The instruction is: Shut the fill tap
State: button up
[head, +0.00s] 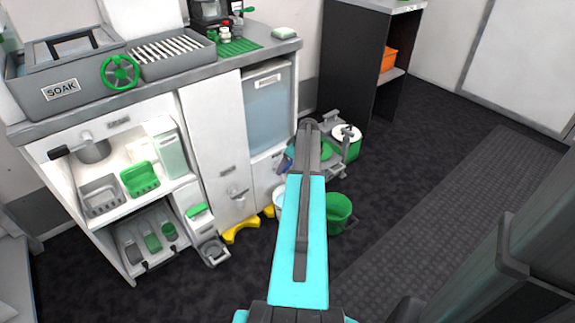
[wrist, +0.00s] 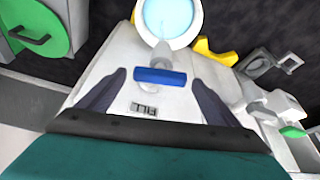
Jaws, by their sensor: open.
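The fill tap has a blue bar handle (wrist: 160,76), which lies crosswise in the wrist view just above the FILL label (wrist: 143,109) on a white panel. A pale spout or stream, I cannot tell which, runs from the handle toward a white bucket (wrist: 150,38) holding light blue liquid. My gripper (wrist: 158,80) is open, with one dark finger on each side of the handle. I cannot tell whether either finger touches it.
A yellow piece (head: 241,229) lies by the cabinet foot. A cart (head: 345,150) stands behind my arm.

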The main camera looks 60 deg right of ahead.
jog(key=c, duration=1.1)
jog(key=shift+o, duration=0.2)
jog(key=shift+a+m+p, duration=0.1)
jog(key=shift+m+p, duration=0.2)
jog(key=shift+m, duration=0.1)
jog(key=shift+r+m+h+p, duration=0.1)
jog(key=shift+m+h+p, duration=0.2)
jog(key=shift+m+h, duration=0.15)
jog(key=shift+m+p, duration=0.3)
jog(key=shift+m, duration=0.45)
jog(key=o, duration=1.1)
jog(key=shift+c, duration=0.2)
